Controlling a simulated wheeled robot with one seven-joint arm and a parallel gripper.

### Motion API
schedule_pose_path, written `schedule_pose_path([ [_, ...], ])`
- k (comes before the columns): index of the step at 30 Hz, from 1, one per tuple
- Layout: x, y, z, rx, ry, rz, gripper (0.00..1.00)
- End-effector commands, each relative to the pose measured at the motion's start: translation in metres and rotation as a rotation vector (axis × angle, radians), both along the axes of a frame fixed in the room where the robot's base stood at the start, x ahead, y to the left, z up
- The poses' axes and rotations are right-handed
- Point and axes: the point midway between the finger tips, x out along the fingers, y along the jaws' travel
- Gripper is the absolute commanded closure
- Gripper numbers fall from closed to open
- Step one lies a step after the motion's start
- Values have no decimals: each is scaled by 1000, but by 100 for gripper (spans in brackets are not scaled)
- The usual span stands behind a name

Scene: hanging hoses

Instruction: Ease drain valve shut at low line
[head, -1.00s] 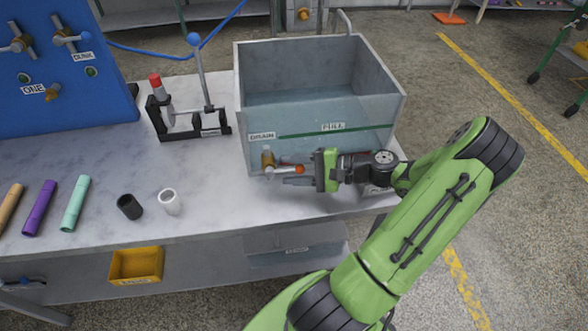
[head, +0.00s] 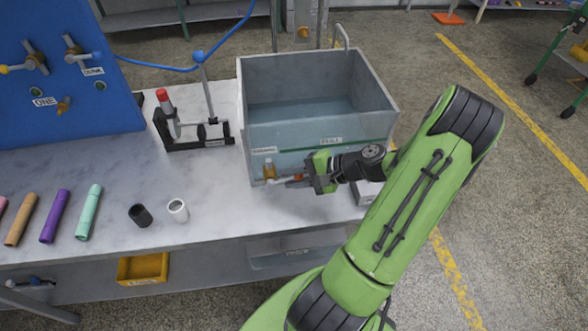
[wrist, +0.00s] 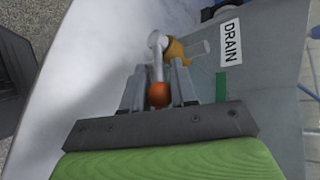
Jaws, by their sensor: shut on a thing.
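The drain valve (head: 270,170) is a brass body low on the front wall of the grey water tank (head: 387,113). It also shows in the wrist view (wrist: 177,52), beside the DRAIN label (wrist: 231,42). Its pale lever (wrist: 157,50) ends in an orange knob (wrist: 159,95). My gripper (wrist: 159,88) is shut on the lever at the knob, with one finger on each side. In the head view, my gripper (head: 305,180) reaches the valve from the right, and its fingers partly hide the lever. Water stands in the tank.
A black clamp stand (head: 195,140) with an upright lever is left of the tank. A black fitting (head: 139,215) and a white fitting (head: 178,210) stand on the bench. Several coloured hoses (head: 55,215) lie further left. A yellow bin (head: 143,268) is below the bench edge.

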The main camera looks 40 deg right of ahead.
Motion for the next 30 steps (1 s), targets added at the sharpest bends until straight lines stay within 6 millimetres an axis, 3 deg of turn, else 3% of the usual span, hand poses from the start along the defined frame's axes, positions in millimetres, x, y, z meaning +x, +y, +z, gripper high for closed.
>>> schedule_pose_path([
  [11, 1, 4, 3, -24, 14, 10, 100],
  [12, 1, 4, 3, -24, 14, 10, 70],
  [16, 1, 3, 2, -25, 14, 8, 51],
  [25, -1, 1, 4, -27, 15, 5, 51],
  [30, -23, -16, 21, -30, 17, -1, 51],
])
